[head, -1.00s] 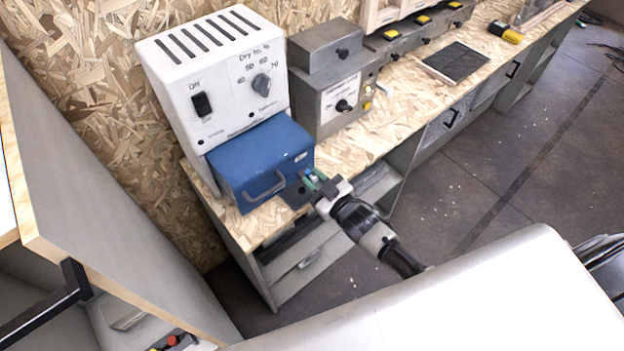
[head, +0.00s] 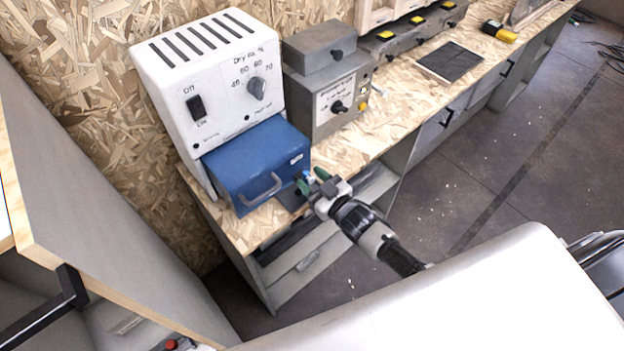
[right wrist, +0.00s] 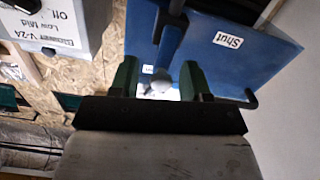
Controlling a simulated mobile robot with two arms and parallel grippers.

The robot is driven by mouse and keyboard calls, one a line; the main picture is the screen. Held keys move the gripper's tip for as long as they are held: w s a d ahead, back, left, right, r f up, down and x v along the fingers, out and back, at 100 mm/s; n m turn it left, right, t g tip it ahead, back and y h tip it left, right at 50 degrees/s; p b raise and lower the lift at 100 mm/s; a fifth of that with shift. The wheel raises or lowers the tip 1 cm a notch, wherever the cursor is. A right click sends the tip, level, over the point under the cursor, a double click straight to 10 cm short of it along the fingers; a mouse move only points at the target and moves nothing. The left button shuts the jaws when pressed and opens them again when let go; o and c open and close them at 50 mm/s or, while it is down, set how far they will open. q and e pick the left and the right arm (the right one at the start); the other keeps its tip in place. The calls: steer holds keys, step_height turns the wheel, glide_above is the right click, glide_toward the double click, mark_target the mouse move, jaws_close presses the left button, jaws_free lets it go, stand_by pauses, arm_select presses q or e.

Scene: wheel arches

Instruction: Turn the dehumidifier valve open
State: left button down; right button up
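The dehumidifier is a white box (head: 215,85) with an Off/On switch and a "Dry Air %" dial (head: 256,89), above a blue housing (head: 255,160) with a grey handle. In the right wrist view the blue face (right wrist: 260,55) carries a "Shut" label. A blue lever-like part (right wrist: 170,45), apparently the valve, runs down towards a pale rounded piece (right wrist: 160,84). My right gripper (head: 312,180) is at the housing's right side. Its green fingers (right wrist: 158,82) stand apart, with the pale piece showing in the gap; contact cannot be told. My left gripper is not in view.
A grey control box (head: 325,90) stands right of the dehumidifier on the wooden bench. A dark panel (head: 450,61) and a yellow-black object (head: 499,32) lie farther along. A grey cabinet side (head: 95,210) is at the left. Open floor (head: 470,180) lies to the right.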

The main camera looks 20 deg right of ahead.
steer(key=b+v, duration=0.2)
steer(key=v, duration=0.8)
steer(key=shift+s, duration=0.4)
steer(key=shift+d, duration=0.15)
steer(key=s+d+f+m+g+h, duration=0.1)
steer(key=s+f+g+h, duration=0.15)
steer(key=f, duration=0.55)
steer(key=s+d+f+m+g+h, duration=0.15)
steer(key=s+f, duration=0.25)
steer(key=f, duration=0.5)
steer(key=s+d+f+g+h, duration=0.1)
steer(key=s+f+g, duration=0.25)
steer(key=f, duration=0.45)
steer(key=s+a+f+g, duration=0.1)
steer(key=s+f+g, duration=0.3)
steer(key=s+f, duration=0.3)
steer(key=s+a+f+g+h, duration=0.1)
steer(key=s+f+g, duration=0.3)
steer(key=s, duration=1.3)
step_height(320, 180, down, 3)
steer(key=shift+s+f+m+b, duration=0.1)
steer(key=shift+s+m+b, duration=0.05)
steer(key=shift+m+b, duration=0.2)
